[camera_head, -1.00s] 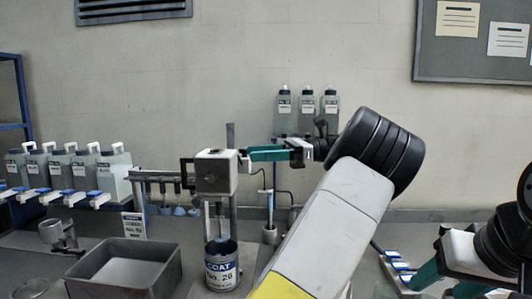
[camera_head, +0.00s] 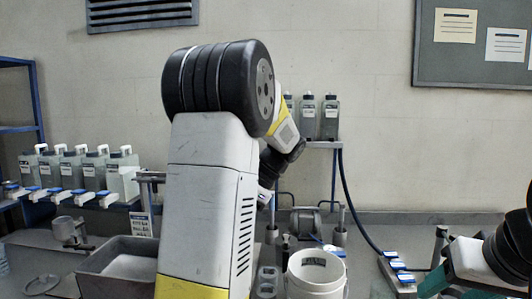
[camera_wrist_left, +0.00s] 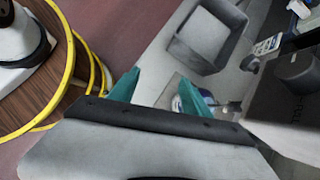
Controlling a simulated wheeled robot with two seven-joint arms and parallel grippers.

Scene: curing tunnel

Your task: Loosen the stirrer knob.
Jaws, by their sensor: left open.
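The stirrer and its knob do not show in the head view now; my raised left arm stands in front of where they were. My left gripper is hidden there too. In the left wrist view the left gripper (camera_wrist_left: 160,90) has its two green fingers spread apart with nothing held between them. A small part of what looks like the labelled can (camera_wrist_left: 178,103) shows beside the right-hand finger, mostly hidden. The knob cannot be made out in that view. My right gripper (camera_head: 432,283) shows partly at the lower right of the head view; its fingertips are unclear.
A grey open tray (camera_head: 118,245) stands left of my arm and also shows in the wrist view (camera_wrist_left: 180,48). A white bucket (camera_head: 316,284) stands to its right. Several grey jugs (camera_head: 88,172) line the left. Grey bottles (camera_head: 329,120) stand on a rear shelf.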

